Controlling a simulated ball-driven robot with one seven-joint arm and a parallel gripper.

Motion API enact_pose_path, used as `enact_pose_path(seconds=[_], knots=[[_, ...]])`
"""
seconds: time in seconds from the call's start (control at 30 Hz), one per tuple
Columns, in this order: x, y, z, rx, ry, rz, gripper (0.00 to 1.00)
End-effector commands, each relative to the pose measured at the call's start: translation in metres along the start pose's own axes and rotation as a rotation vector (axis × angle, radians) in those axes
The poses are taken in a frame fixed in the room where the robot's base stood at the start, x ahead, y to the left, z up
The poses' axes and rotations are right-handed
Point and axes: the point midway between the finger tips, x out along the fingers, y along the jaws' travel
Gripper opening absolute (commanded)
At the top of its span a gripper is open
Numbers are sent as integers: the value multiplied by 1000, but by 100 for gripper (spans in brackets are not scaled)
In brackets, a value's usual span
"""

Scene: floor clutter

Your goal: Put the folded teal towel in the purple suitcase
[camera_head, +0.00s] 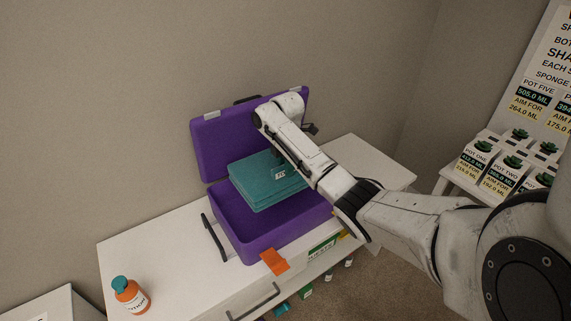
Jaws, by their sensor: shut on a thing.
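The purple suitcase (230,215) stands open on a white cabinet, with its lid (215,150) raised at the back near the wall. The folded teal towel (255,187) is over the open base of the suitcase, lying roughly flat. My gripper (279,162) is at the towel's back right part and is shut on it. My wrist and arm hide part of the gripper and of the suitcase's right side. I cannot tell whether the towel touches the suitcase floor or hangs just above it.
An orange bottle with a teal cap (131,294) stands on the cabinet top (165,245) at the front left. An orange tag (274,262) is at the suitcase's front edge. Several labelled plant pots (508,170) stand on a white stand at the right. The cabinet top left of the suitcase has free room.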

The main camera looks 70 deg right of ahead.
Motion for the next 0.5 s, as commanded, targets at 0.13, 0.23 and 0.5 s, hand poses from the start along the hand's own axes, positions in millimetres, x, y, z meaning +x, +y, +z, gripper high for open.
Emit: enact_pose_path(seconds=[0.13, 0.23, 0.5], knots=[[24, 0, 0, 0, -1, 0, 0], [37, -1, 0, 1, 0, 1, 0], [73, -2, 0, 0, -1, 1, 0]])
